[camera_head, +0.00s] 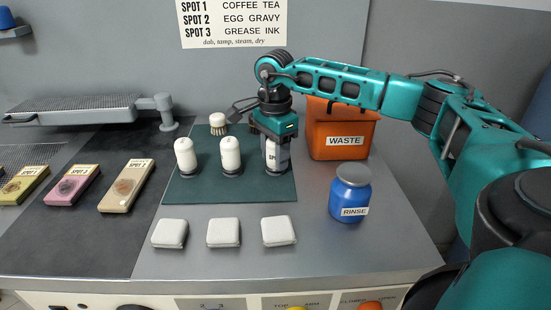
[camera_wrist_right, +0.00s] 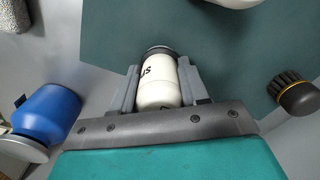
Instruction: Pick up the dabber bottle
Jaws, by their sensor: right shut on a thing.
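Several white dabber bottles with dark ends are at the green mat (camera_head: 240,190) in the head view: a left bottle (camera_head: 186,156), a middle bottle (camera_head: 231,154) and a right bottle (camera_head: 276,160). My right gripper (camera_head: 273,148) comes down from above and is shut on the right bottle. In the wrist view the fingers sit on both sides of this white bottle (camera_wrist_right: 158,88), which has dark lettering and a dark end. Its lower end is at or very near the mat; I cannot tell if it touches. My left gripper is not in view.
An orange waste bin (camera_head: 342,126) stands just right of the gripper, with a blue rinse jar (camera_head: 350,194) in front. A brush (camera_head: 218,123) is at the mat's back edge. White pads (camera_head: 223,233) lie in front; stained swatches (camera_head: 127,186) lie left.

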